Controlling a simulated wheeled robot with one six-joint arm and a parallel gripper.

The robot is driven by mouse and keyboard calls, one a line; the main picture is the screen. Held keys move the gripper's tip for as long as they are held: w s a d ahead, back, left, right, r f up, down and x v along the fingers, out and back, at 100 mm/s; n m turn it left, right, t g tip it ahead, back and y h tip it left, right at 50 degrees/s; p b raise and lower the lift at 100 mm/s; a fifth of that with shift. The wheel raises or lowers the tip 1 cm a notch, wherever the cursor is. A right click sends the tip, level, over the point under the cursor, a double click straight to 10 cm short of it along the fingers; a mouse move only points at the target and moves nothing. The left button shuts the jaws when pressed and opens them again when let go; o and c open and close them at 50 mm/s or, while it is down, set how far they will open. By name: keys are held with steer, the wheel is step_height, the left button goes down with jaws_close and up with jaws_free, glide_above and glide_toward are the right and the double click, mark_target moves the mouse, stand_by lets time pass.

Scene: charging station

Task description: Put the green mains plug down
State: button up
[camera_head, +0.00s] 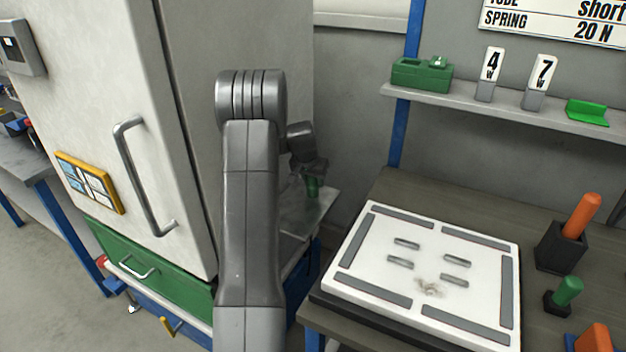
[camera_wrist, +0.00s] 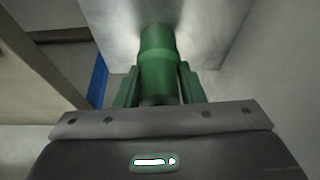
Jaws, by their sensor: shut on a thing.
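The green mains plug (camera_wrist: 158,62) is between the fingers of my gripper (camera_wrist: 160,88) in the wrist view. The gripper is shut on it. In the head view the green plug (camera_head: 313,186) shows below my gripper (camera_head: 312,174), over a grey metal surface (camera_head: 300,212) beside the tall cabinet. The plug's far end is close to that surface. I cannot tell whether it touches. My arm hides part of the surface.
The tall cabinet (camera_head: 90,60) with a handle stands close on the left of my arm. A white board (camera_head: 370,250) with grey strips lies on the bench to the right. Orange (camera_head: 582,215) and green (camera_head: 568,290) handles stand in black holders further right. A shelf (camera_head: 470,100) runs behind.

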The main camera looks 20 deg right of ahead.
steer(key=o, duration=0.6)
steer(key=shift+f, duration=0.15)
steer(key=o, duration=0.4)
steer(key=shift+r, duration=0.4)
steer(key=v, duration=1.1)
steer(key=shift+s+a+r, duration=0.15)
steer(key=shift+a+r, duration=0.05)
steer(key=shift+r, duration=0.1)
steer(key=shift+f, duration=0.15)
